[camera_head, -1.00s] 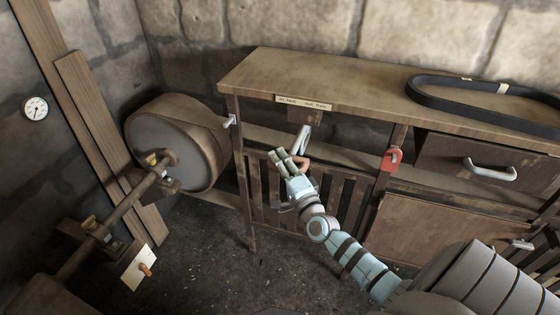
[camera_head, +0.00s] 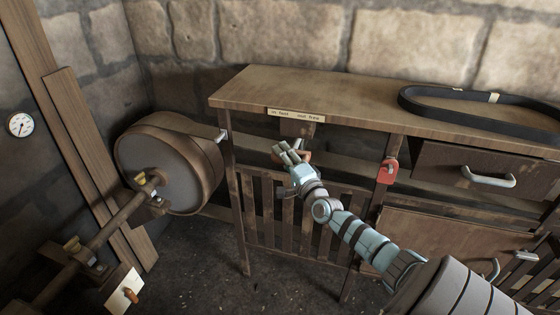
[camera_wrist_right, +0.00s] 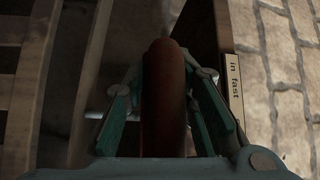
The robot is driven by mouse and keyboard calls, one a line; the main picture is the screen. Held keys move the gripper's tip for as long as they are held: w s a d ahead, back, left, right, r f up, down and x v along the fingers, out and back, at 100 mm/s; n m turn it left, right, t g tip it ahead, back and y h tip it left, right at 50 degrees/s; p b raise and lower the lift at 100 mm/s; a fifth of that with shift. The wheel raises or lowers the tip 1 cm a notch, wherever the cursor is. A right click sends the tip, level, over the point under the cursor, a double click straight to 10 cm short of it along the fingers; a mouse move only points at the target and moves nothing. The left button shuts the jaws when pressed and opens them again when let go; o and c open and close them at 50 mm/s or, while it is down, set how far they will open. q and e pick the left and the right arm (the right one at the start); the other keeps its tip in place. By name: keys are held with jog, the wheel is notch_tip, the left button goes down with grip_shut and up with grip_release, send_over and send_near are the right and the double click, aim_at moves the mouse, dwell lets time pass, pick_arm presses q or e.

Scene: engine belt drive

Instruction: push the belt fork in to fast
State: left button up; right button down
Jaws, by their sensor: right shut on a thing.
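The belt fork's reddish-brown handle (camera_head: 305,156) is below the bench's front edge, under a small label plate (camera_head: 296,115) reading "in fast" and "out free". My right gripper (camera_head: 288,152) is shut on this handle. In the right wrist view the handle (camera_wrist_right: 164,100) stands between the two teal fingers, with a pale metal rod (camera_wrist_right: 98,114) beside it. The label (camera_wrist_right: 235,90) shows "in fast" to the right there. Most of the fork behind the handle is hidden by my gripper and the bench. My left gripper is out of view.
A large drum pulley (camera_head: 165,170) and its shaft (camera_head: 105,232) stand at the left. A black belt (camera_head: 450,115) lies on the bench top (camera_head: 330,103). A red padlock-like tag (camera_head: 388,172) hangs right of my gripper. Slatted panels (camera_head: 270,215) lie below.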

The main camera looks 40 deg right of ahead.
jog(key=c, duration=1.5)
grip_release()
jog(key=shift+w+d+r, duration=0.1)
jog(key=shift+d+r, duration=0.05)
jog(key=shift+r, duration=0.4)
jog(key=v, duration=0.8)
jog(key=f+v, duration=0.1)
jog(key=v, duration=0.3)
